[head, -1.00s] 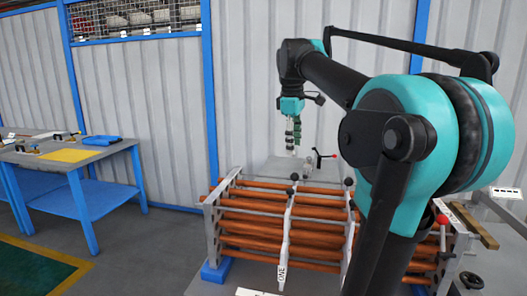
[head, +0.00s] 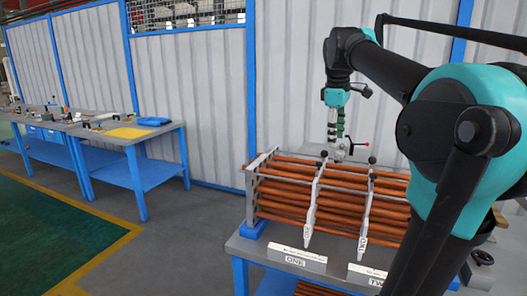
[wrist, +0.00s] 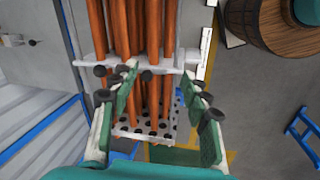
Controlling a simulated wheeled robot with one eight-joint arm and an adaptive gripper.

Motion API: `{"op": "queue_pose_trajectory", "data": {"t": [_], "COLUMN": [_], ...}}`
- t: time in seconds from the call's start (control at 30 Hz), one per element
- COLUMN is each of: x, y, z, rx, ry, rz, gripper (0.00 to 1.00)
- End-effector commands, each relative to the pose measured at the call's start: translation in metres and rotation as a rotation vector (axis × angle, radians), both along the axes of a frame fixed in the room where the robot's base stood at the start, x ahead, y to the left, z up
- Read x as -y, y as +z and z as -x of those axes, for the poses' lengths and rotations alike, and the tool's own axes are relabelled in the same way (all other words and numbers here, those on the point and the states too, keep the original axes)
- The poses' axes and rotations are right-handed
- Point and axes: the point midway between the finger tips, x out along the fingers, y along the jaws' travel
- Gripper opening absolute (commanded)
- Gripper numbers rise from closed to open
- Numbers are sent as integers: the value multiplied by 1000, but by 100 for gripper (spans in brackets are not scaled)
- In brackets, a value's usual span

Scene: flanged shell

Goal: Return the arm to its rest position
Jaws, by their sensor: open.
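My arm reaches from the right side of the head view, with its teal and black elbow in front. My gripper (head: 337,142) hangs downward above the rear part of a rack of orange-brown tubes (head: 285,198). In the wrist view my gripper (wrist: 164,82) has its two green fingers spread apart, with nothing held between them. The tubes (wrist: 124,30) and the rack's perforated end plate (wrist: 150,132) lie beyond the fingers. Whether a finger touches the rack cannot be told.
The rack stands on a blue-framed table with signs ONE (head: 296,258) and TWO (head: 374,276). A blue workbench (head: 150,168) with a yellow sheet stands at left. A wooden barrel-like object (wrist: 270,22) shows in the wrist view. Open floor lies at front left.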

Motion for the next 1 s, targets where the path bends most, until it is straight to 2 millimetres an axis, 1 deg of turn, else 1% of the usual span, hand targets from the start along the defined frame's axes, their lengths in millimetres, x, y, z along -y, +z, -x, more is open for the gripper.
{"op": "queue_pose_trajectory", "data": {"t": [0.03, 0.27, 0.37, 0.47, 0.57, 0.67, 0.77, 0.8, 0.87, 0.9, 0.97, 1.0], "x": [0, -2, -4, -6, -8, -10, -13, -15, -17, -19, -21, -23], "y": [-6, -33, -49, -69, -93, -124, -164, -183, -213, -232, -259, -277], "z": [0, 1, 2, 4, 9, 16, 28, 36, 49, 59, 74, 86], "rx": [4, 23, 35, 49, 65, 86, 110, 122, 140, 151, 168, 178], "ry": [-10, -70, -104, -148, -202, -267, -352, -394, -460, -504, -568, -610], "rz": [-4, -20, -31, -45, -63, -86, -116, -131, -157, -174, -200, -217], "gripper": [47, 47, 47, 47, 47, 47, 47, 47, 47, 47, 47, 47]}}
